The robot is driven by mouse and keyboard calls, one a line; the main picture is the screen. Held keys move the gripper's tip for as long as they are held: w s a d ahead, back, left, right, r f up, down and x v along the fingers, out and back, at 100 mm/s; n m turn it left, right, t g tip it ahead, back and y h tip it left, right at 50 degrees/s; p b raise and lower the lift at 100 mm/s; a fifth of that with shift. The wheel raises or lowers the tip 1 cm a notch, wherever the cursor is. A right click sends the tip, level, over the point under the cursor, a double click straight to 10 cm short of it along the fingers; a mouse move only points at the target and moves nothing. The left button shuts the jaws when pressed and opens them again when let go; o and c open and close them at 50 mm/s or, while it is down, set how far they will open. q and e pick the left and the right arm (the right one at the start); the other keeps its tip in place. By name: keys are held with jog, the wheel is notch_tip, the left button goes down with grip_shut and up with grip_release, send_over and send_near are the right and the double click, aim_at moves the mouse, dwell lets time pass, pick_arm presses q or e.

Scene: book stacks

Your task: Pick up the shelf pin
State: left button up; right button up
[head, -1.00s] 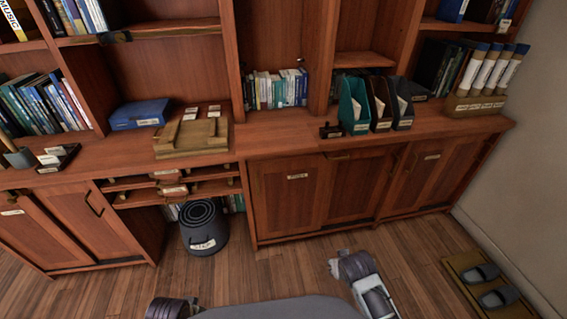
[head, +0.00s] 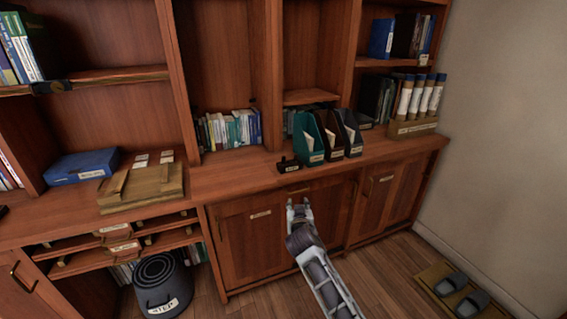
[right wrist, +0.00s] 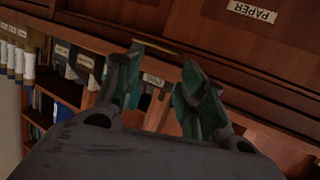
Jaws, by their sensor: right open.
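I cannot make out a shelf pin for certain in either view. A small dark labelled item (head: 289,166) sits at the counter's front edge, left of the teal file holder (head: 308,138); its details are too small to tell. My right gripper (head: 299,204) is open, in front of the middle cabinet doors and just below the counter edge. In the right wrist view its two fingers (right wrist: 158,88) stand apart with nothing held between them. A thin brass bar (right wrist: 158,47) shows beyond the fingertips, apparently a handle. My left gripper is out of view.
The wooden counter (head: 235,180) carries a wooden tray (head: 143,188), a blue box (head: 82,166) and a tube rack (head: 413,128). Upright shelf dividers and books stand behind.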

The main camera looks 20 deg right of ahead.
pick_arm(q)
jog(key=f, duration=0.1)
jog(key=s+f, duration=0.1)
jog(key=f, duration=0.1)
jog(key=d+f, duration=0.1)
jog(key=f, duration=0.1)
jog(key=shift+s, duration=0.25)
pick_arm(e)
jog(key=w+a+r+t, duration=0.2)
jog(key=w+r+t, duration=0.1)
jog(key=w+r, duration=0.5)
jog(key=shift+w+r, duration=0.25)
jog(key=shift+r, duration=0.05)
